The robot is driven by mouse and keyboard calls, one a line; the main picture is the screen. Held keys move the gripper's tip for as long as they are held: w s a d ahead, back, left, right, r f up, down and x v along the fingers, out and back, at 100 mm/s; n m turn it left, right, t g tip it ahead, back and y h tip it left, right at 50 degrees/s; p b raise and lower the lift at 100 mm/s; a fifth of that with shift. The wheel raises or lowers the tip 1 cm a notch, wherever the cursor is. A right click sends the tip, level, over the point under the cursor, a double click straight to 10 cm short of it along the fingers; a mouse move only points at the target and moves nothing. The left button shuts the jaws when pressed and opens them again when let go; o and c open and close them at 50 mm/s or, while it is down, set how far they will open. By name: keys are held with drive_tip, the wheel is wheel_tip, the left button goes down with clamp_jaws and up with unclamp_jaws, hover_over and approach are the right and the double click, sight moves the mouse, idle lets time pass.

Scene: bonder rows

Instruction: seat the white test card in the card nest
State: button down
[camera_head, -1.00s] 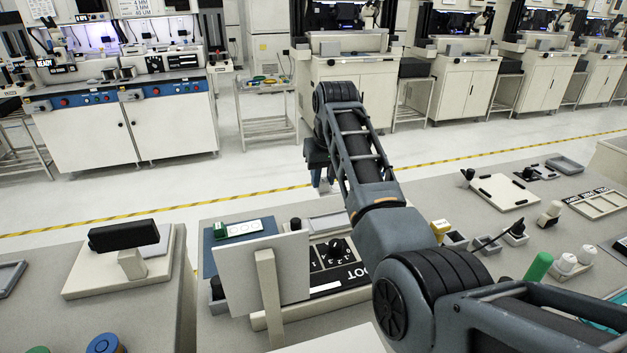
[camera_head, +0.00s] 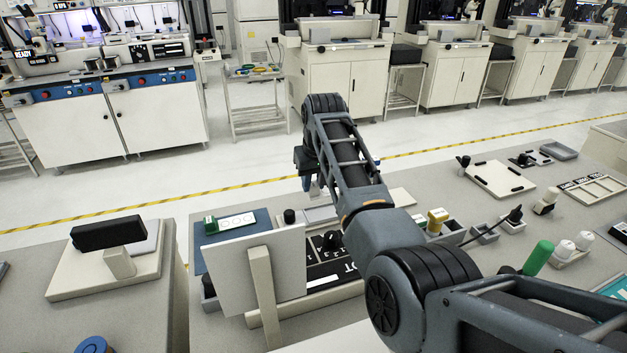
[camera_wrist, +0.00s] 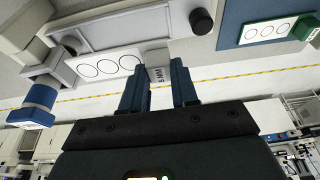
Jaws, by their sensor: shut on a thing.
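The white test card (camera_wrist: 105,67), a white strip with several circles, shows in the wrist view. My gripper (camera_wrist: 157,82) is shut on its grey end block, marked "5 MM". The card extends left from the fingers, apparently in the air by the bench edge. In the head view my gripper (camera_head: 313,188) is at the bench's far edge, and the held card cannot be made out. A pale shallow tray (camera_wrist: 100,41), possibly the card nest, lies beyond the card in the wrist view. A similar card (camera_wrist: 270,32) with a green end block lies on a blue plate (camera_wrist: 231,12).
A white upright panel (camera_head: 250,272) partly hides the black lettered board (camera_head: 325,270) on the bench. A black knob (camera_wrist: 202,21) stands beside the pale tray. A blue-banded object (camera_wrist: 38,100) is left of the card.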

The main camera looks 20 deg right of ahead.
sight(315, 195)
drive_tip(key=shift+r, duration=0.15)
drive_tip(key=shift+f+b, duration=1.1)
drive_tip(key=shift+f, duration=1.4)
drive_tip(key=shift+f, duration=0.85)
drive_tip(key=shift+s+f+b, duration=0.1)
drive_tip(key=shift+f+b, duration=0.25)
drive_tip(key=shift+f, duration=0.05)
drive_tip(key=c, duration=0.8)
unclamp_jaws()
drive_tip(key=shift+r, duration=0.1)
drive_tip(key=shift+v, duration=3.85)
